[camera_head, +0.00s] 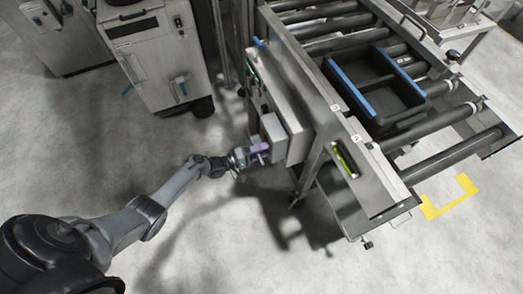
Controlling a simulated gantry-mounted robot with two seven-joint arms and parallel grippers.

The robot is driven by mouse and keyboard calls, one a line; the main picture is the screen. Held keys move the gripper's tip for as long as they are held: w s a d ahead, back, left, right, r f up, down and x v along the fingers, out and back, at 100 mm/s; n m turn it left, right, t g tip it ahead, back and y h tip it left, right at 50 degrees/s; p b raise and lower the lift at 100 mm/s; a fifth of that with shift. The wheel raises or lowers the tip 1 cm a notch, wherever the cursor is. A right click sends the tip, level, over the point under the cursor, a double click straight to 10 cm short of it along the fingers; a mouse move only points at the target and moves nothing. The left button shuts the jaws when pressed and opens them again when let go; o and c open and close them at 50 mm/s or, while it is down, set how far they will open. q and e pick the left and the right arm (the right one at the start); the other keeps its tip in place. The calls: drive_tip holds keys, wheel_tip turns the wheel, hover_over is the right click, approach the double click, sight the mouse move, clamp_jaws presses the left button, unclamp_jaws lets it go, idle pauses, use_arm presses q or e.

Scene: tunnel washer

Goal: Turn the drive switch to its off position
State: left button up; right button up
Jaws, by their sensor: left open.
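My left arm reaches in from the lower left, and its gripper (258,153) is open at the left face of a small grey box (274,134) on the side of the roller conveyor. A small purple part shows at the fingertips; I cannot tell whether it belongs to the gripper or to the box. The drive switch cannot be made out clearly; the gripper covers the front of the box there. Whether the fingers touch anything is too small to tell. My right gripper is out of view.
The roller conveyor (330,27) fills the upper right and carries a black tray with blue edges (345,88). Steel machines (155,62) stand at the upper left. A yellow marking (452,200) lies on the floor at the right. The grey floor around my arm is clear.

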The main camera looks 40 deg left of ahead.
use_arm(q)
drive_tip(key=shift+s+a, duration=0.1)
drive_tip(key=p+v, duration=0.2)
drive_tip(key=v, duration=0.8)
drive_tip(key=shift+s, duration=0.25)
drive_tip(key=shift+a, duration=0.1)
